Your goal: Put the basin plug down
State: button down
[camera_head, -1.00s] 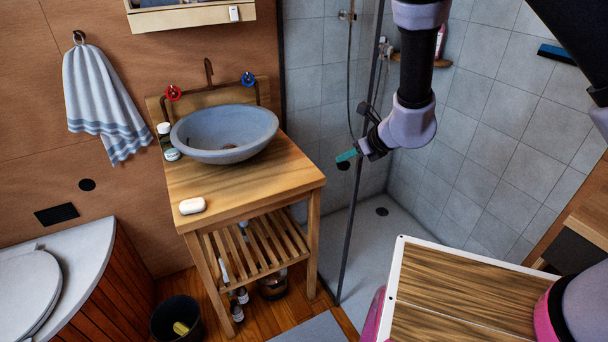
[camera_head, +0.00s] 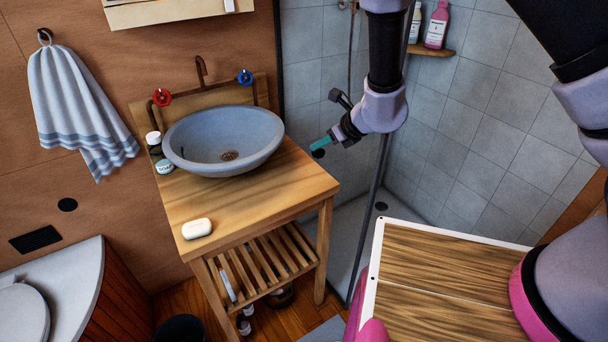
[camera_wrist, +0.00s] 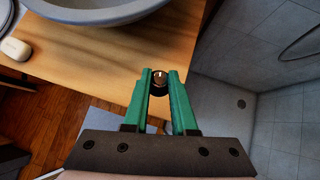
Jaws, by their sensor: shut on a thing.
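My gripper (camera_head: 322,143) hangs in the air just right of the wooden washstand (camera_head: 262,200). In the wrist view the green fingers of my gripper (camera_wrist: 160,76) are shut on the basin plug (camera_wrist: 160,79), a small dark round piece with a light mark on it. In the head view the plug (camera_head: 318,153) is a small dark spot under the fingertips. The grey stone basin (camera_head: 210,160) stands on the washstand, left of my gripper, and its drain is visible at the bottom.
A white soap bar (camera_head: 197,228) lies at the washstand's front left. Small bottles (camera_head: 158,152) stand left of the basin. The right part of the washstand top is bare. The shower's dark frame post (camera_head: 366,220) stands close to the right of my gripper.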

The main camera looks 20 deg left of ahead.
jog(key=shift+w+a+f, duration=0.1)
jog(key=shift+a+f, duration=0.1)
jog(key=shift+f, duration=0.1)
notch_tip(320, 180, down, 9)
jog(key=shift+a+f, duration=0.1)
jog(key=shift+f, duration=0.05)
jog(key=shift+f, duration=0.15)
jog(key=c, duration=0.7)
grip_release()
